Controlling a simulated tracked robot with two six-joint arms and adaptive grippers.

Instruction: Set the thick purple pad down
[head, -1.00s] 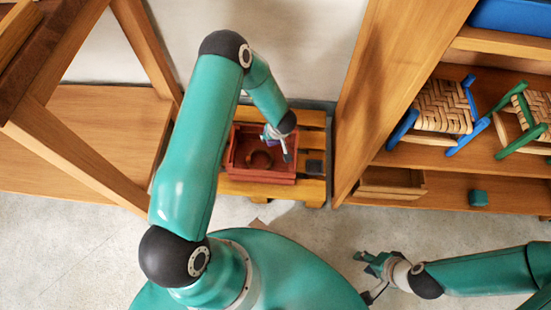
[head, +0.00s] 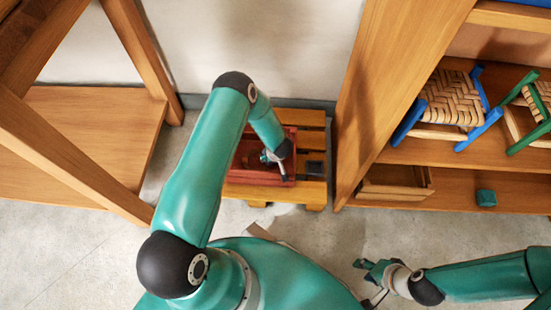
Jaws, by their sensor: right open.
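My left arm reaches over a red crate (head: 236,179) on a yellow wooden bench (head: 310,190). My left gripper (head: 276,165) is at the crate, over its right part. The wrist covers much of it, so I cannot tell whether it is open or shut. I cannot make out the thick purple pad; the gripper or arm may hide it. My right gripper (head: 364,269) is open and empty, low over the floor at the bottom right.
A dark square block (head: 315,168) lies on the bench right of the crate. A wooden frame (head: 90,130) stands left.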

